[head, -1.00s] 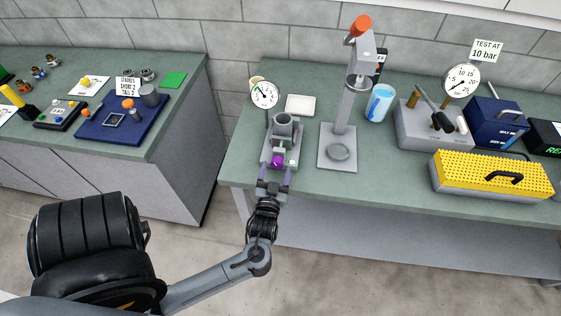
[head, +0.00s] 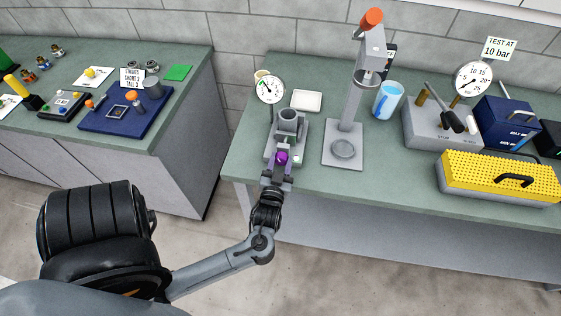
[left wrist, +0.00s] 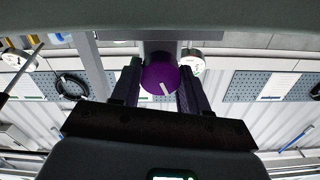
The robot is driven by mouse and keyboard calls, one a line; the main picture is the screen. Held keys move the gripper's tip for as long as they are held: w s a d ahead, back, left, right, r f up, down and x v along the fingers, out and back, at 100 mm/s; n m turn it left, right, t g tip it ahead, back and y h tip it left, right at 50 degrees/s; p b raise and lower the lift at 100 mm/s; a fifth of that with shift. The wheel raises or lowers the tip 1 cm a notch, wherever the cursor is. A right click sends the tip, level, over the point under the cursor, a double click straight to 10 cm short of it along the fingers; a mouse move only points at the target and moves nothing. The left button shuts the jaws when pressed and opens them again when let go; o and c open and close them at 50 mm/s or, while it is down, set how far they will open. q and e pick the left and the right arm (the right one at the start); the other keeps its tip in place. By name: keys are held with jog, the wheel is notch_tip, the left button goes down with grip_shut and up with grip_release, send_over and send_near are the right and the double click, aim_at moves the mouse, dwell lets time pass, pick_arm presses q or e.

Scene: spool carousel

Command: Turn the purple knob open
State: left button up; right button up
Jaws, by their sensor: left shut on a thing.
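The purple knob (head: 282,157) is on the front of a small grey fixture (head: 272,150) with a round cup on top, near the bench's front left edge. My right gripper is not in view.
A round gauge (head: 270,90) stands behind the fixture. A grey press with an orange top (head: 350,110) stands to its right. Farther right are a blue cup (head: 388,100), a pump unit with a gauge (head: 440,125) and a yellow perforated cover (head: 495,178).

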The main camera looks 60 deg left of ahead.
pick_arm(q)
jog(key=shift+n, duration=1)
jog(key=n, duration=0.3)
jog(key=shift+n, duration=0.4)
jog(key=o, duration=1)
jog(key=shift+o, duration=0.2)
jog(key=shift+m, duration=0.3)
